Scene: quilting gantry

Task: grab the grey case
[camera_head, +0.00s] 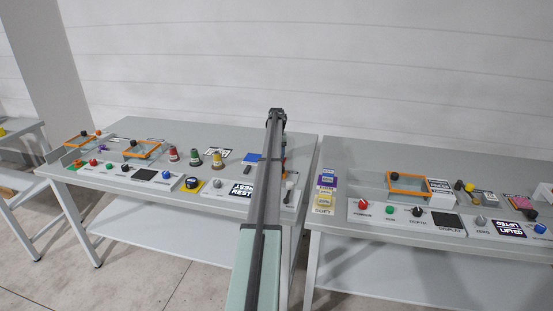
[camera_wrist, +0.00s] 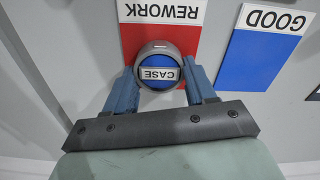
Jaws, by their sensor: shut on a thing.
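The grey case (camera_wrist: 158,50) is a small round thing with a grey rim and a blue face with a label reading CASE. It shows in the wrist view between the two blue fingers of my gripper (camera_wrist: 162,72). The fingers are shut on its sides. Behind it is a red pad with a white REWORK label (camera_wrist: 162,11); I cannot tell whether the case touches the pad or is raised above it. In the head view my arm reaches over the left table, and the case is hidden.
A blue pad labelled GOOD (camera_wrist: 258,60) lies beside the red one. On the left table (camera_head: 180,130) stand red, green and yellow cones (camera_head: 194,158), orange-framed boxes (camera_head: 142,149) and a front control panel. A second table (camera_head: 350,155) with similar items is at right, across a narrow gap.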

